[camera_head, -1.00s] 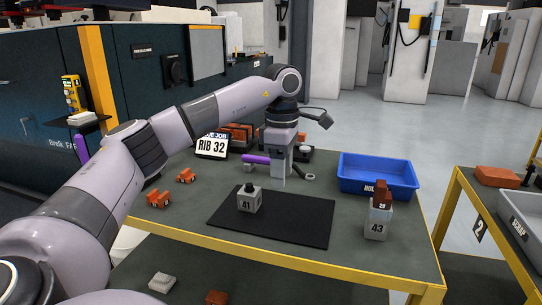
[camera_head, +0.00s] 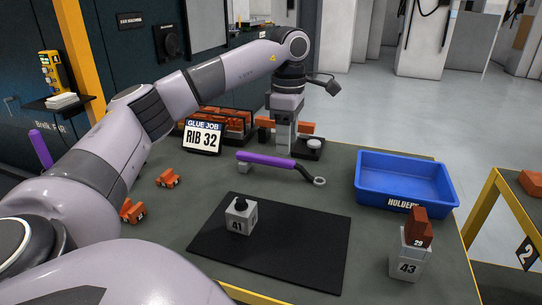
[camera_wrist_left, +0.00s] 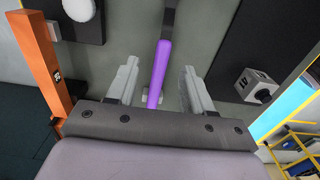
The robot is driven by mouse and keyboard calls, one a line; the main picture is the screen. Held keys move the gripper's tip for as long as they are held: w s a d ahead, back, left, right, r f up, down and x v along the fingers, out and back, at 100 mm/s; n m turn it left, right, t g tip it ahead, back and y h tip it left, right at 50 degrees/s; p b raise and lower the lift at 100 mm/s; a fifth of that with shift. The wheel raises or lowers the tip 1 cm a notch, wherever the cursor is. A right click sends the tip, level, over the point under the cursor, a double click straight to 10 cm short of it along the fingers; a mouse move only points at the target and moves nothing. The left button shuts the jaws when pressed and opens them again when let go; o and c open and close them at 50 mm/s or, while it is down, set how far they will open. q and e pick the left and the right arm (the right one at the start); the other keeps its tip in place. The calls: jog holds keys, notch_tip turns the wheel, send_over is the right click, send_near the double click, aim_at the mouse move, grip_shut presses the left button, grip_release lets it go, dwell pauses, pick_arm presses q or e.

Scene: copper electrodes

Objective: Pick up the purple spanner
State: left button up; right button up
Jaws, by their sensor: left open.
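In the left wrist view the purple handle (camera_wrist_left: 161,68) runs between the two open fingers (camera_wrist_left: 158,78), apart from both. The height gap to the handle is hard to tell. My right gripper is in neither view.
A black mat (camera_head: 300,240) bears a grey block marked 41 (camera_head: 240,218). A blue bin (camera_head: 405,205) and block 43 (camera_head: 407,258) with an orange piece stand right. The RIB 32 sign (camera_head: 202,138) and orange parts (camera_head: 238,122) are behind.

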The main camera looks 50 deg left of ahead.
aim_at(287, 160)
pick_arm(q)
notch_tip(287, 160, down, 7)
jog(key=shift+s+d+b, duration=0.1)
jog(key=shift+d+b, duration=0.05)
jog(key=shift+b, duration=0.25)
grip_shut()
